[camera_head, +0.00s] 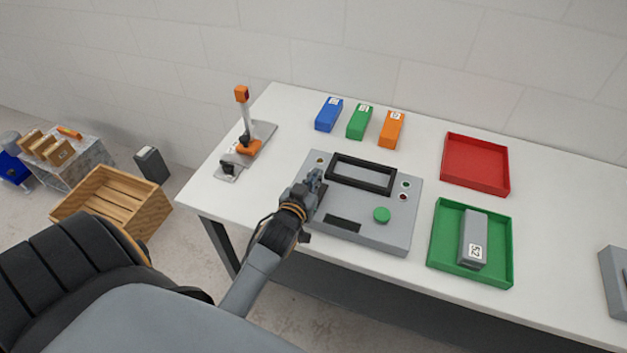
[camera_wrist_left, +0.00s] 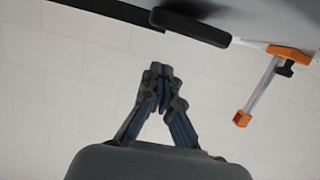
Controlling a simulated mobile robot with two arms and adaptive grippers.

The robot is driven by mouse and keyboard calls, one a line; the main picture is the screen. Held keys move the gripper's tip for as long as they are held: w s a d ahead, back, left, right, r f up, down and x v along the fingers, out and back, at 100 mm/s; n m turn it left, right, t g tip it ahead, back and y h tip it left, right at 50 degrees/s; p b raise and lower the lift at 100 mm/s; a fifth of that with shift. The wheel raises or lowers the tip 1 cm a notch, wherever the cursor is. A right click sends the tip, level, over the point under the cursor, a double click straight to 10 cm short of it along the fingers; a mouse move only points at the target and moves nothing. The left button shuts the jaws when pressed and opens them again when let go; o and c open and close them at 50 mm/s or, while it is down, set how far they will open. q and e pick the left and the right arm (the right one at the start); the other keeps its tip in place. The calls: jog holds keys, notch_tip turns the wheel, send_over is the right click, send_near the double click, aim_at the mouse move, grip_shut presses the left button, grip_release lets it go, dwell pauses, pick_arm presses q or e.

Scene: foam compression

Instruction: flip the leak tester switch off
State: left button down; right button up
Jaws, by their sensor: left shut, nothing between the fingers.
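The leak tester (camera_head: 395,232) is a flat grey box on the white table, with a raised black rectangular frame (camera_head: 362,187) on top. It has a green round button (camera_head: 381,214), a dark slot (camera_head: 342,223) and small green and red lights at its right. My left gripper (camera_head: 316,178) is over the tester's left side, left of the black frame. In the left wrist view its fingers (camera_wrist_left: 160,72) are shut together with nothing between them. I cannot make out the switch; the gripper covers part of the tester's left side. My right gripper is not in view.
An orange-handled clamp fixture (camera_head: 247,140) stands left of the tester. Blue, green and orange blocks (camera_head: 359,121) lie behind it. A red tray (camera_head: 475,164) and a green tray (camera_head: 439,238) holding a grey block (camera_head: 474,238) are at right. A wooden crate (camera_head: 113,200) is on the floor.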

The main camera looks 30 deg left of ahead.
pick_arm(q)
jog(key=shift+b+v, duration=0.8)
jog(key=shift+v, duration=0.3)
jog(key=r+b+v, duration=0.1)
jog(key=v, duration=0.7)
jog(key=shift+w, duration=0.2)
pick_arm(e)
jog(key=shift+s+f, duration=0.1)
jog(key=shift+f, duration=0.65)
pick_arm(q)
jog(key=shift+r, duration=0.1)
